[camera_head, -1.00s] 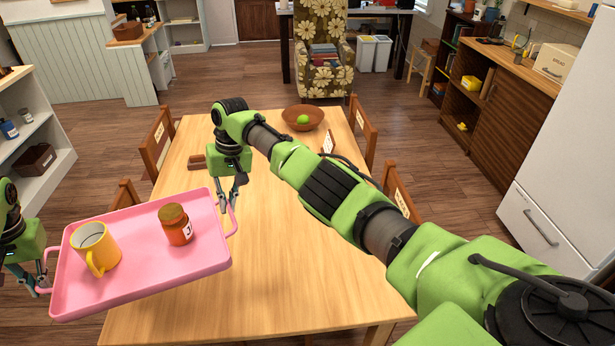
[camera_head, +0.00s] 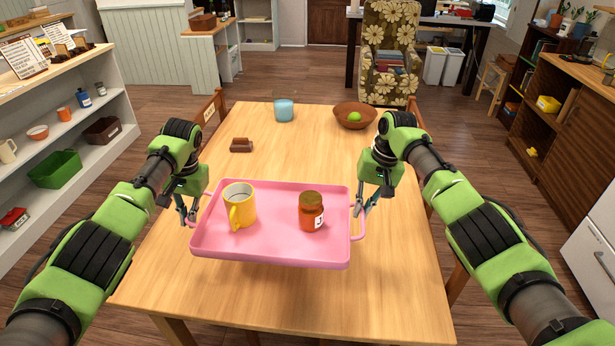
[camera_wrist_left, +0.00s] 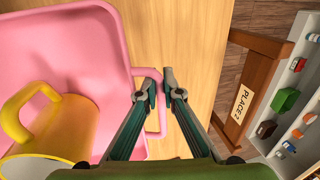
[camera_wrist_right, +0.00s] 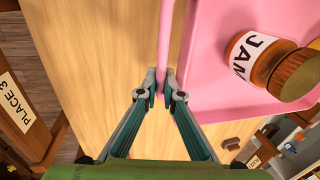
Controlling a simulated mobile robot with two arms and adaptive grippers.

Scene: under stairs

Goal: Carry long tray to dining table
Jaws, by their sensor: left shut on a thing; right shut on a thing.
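The long pink tray (camera_head: 272,250) is in the middle of the head view, over the near part of the wooden dining table (camera_head: 400,285). A yellow mug (camera_head: 240,207) stands upright on its left half and an orange-brown jar (camera_head: 311,213) on its right half. My left gripper (camera_head: 189,222) is shut on the tray's left handle, also seen in the left wrist view (camera_wrist_left: 160,84). My right gripper (camera_head: 360,211) is shut on the right handle, also seen in the right wrist view (camera_wrist_right: 161,86). I cannot tell whether the tray touches the tabletop.
A brown bowl with a green fruit (camera_head: 354,115), a blue cup (camera_head: 284,110) and a small brown block (camera_head: 241,145) sit at the table's far end. Chairs stand at the sides, one at the left (camera_head: 209,115). White shelves (camera_head: 88,145) are on the left.

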